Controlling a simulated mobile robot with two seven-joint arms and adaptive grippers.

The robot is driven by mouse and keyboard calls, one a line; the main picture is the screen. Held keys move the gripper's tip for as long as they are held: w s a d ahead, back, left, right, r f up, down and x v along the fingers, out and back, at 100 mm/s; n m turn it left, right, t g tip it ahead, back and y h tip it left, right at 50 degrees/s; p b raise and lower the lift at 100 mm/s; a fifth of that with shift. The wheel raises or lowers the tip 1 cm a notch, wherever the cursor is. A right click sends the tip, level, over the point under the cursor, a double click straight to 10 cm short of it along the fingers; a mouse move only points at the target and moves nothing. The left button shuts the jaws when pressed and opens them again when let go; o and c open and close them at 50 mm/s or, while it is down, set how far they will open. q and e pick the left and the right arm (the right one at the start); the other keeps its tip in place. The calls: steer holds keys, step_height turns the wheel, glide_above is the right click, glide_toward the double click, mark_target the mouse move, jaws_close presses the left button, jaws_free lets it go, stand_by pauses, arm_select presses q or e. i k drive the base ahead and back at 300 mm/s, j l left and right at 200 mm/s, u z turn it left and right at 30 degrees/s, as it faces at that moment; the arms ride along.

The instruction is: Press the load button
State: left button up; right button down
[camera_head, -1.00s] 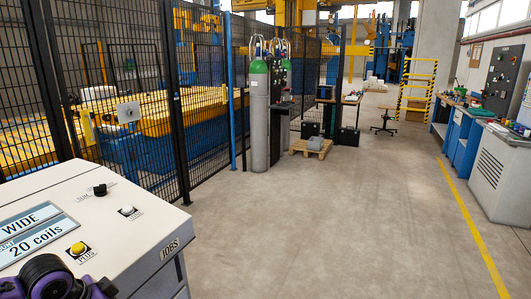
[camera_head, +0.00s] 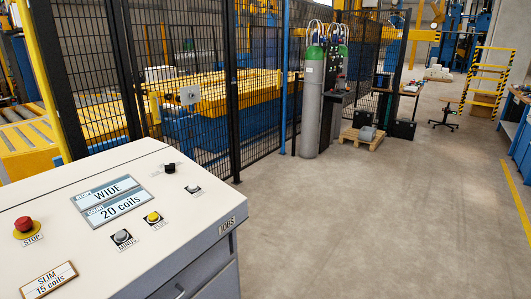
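The control console (camera_head: 150,237) stands at the lower left with a cream sloped top. A red STOP button (camera_head: 24,224) sits at its left. A grey MINUS button (camera_head: 122,235) and a yellow PLUS button (camera_head: 153,216) sit below the display plate (camera_head: 110,200), which reads WIDE and 20 coils. A pale round button (camera_head: 192,187) is at the right; its label is too small to read. A black knob (camera_head: 170,168) sits behind it. I cannot read the word LOAD on any button. Neither of my grippers is in view.
A card (camera_head: 48,281) reading SLIM, 15 coils lies on the console's front left. A black mesh fence (camera_head: 262,75) runs behind the console. Gas cylinders (camera_head: 312,100) and a pallet (camera_head: 362,140) stand beyond. The floor (camera_head: 380,220) to the right is clear.

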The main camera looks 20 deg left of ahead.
mark_target(191, 187)
steer(key=u, duration=1.75)
